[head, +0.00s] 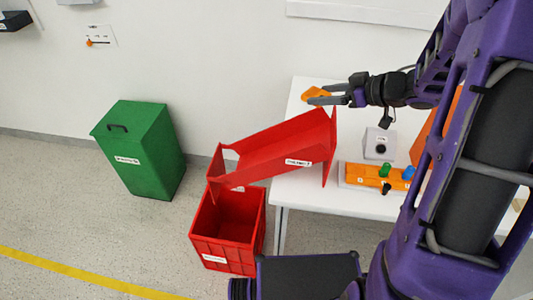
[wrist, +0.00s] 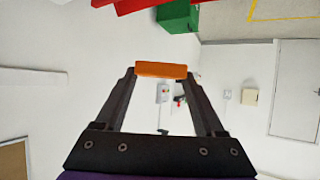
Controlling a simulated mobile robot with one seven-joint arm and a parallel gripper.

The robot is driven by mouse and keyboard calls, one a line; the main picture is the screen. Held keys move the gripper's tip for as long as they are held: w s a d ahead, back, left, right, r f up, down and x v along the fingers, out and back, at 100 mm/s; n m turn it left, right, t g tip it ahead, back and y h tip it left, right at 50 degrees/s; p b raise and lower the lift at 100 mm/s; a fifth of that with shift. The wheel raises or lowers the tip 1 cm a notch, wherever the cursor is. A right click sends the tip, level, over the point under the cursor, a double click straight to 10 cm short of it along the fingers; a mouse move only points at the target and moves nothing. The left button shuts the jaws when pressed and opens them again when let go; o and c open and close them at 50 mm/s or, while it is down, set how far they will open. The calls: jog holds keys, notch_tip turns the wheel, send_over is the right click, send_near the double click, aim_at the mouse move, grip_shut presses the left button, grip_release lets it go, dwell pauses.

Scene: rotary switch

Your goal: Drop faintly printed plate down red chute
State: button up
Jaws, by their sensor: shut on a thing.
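My gripper (head: 319,95) is shut on an orange plate (head: 313,92). In the wrist view the plate (wrist: 161,70) is held edge-on between the two fingertips, and no print on it can be read. The red chute (head: 270,156) slopes down to the left from the white table's left end, with a white label on its side. In the head view, the gripper and plate appear just beyond the chute's upper end; their height over the table is hard to tell. A red strip (wrist: 125,5) at the top of the wrist view is probably the chute.
A red crate (head: 227,247) stands on the floor under the chute's lower end. A green lidded bin (head: 145,158) stands further left. On the white table (head: 290,200) are an orange switch block (head: 368,177) and a grey box with a black knob (head: 379,144).

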jog(key=shift+f, duration=0.45)
notch_tip(320, 180, down, 4)
jog(key=b, duration=0.4)
jog(key=shift+f+b, duration=0.2)
jog(key=shift+b, duration=0.2)
jog(key=o, duration=1.3)
jog(key=p+v, duration=0.3)
jog(key=v, duration=1.4)
jog(key=shift+s+d, duration=0.15)
jog(key=shift+d, duration=0.05)
